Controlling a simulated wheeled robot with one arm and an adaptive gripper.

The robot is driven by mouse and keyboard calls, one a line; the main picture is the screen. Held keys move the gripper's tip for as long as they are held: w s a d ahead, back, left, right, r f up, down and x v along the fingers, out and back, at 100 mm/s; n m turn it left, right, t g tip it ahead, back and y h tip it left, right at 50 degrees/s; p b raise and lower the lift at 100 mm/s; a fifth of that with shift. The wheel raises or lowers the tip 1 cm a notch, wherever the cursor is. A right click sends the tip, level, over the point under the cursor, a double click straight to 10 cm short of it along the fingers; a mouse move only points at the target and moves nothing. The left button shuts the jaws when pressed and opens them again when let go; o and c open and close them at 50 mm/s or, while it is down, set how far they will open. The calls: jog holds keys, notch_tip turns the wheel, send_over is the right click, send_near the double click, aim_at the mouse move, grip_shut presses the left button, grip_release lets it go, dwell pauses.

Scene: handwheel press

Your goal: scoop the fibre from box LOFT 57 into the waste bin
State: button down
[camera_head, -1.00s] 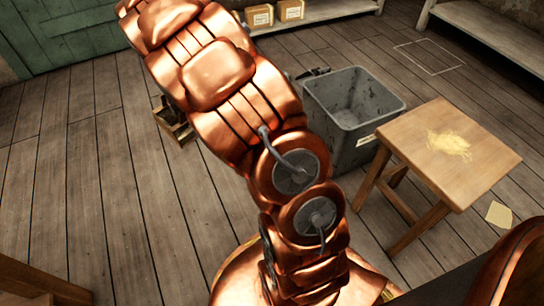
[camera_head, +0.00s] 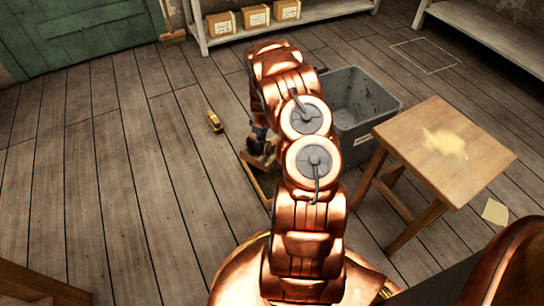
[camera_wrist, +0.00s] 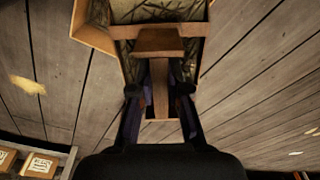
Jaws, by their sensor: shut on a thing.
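My gripper (camera_wrist: 160,98) is shut on the handle of a wooden scoop (camera_wrist: 160,42), with its dark fingers on both sides of the handle. Beyond the handle, tan walls surround dark, straw-like matter; I cannot tell whether these walls belong to the scoop or a box. In the head view my arm partly hides the gripper and a wooden piece (camera_head: 254,176) below it, left of the bin. The grey waste bin (camera_head: 372,122) stands open behind and right of my arm, and its visible inside looks empty. No box label reads clearly as LOFT 57.
A wooden stool (camera_head: 478,165) bears a pale yellow fibre patch (camera_head: 445,142). Three labelled boxes (camera_head: 256,17) stand on a back shelf (camera_head: 330,14). A small yellow-brown item (camera_head: 214,121) and a pale sheet (camera_head: 495,212) lie on the floor.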

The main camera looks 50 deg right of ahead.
aim_at(272, 159)
jog(key=s+d+f, duration=0.1)
jog(key=f, duration=0.1)
jog(key=s+d+f, duration=0.1)
jog(key=f, duration=0.1)
jog(key=s+f, duration=0.2)
jog(key=shift+s+d+f, duration=0.1)
jog(key=shift+d+f, duration=0.2)
jog(key=shift+d, duration=0.1)
jog(key=shift+f+b, duration=0.7)
jog(key=shift+b, duration=0.05)
jog(key=shift+a+f+b, duration=0.1)
jog(key=shift+f+b, duration=0.2)
jog(key=shift+f, duration=0.2)
notch_tip(272, 159, up, 10)
jog(key=g, duration=0.1)
jog(key=shift+w+r+b, duration=0.25)
jog(key=shift+w+b, duration=0.15)
jog(key=shift+w+a+r, duration=0.1)
jog(key=shift+a, duration=0.05)
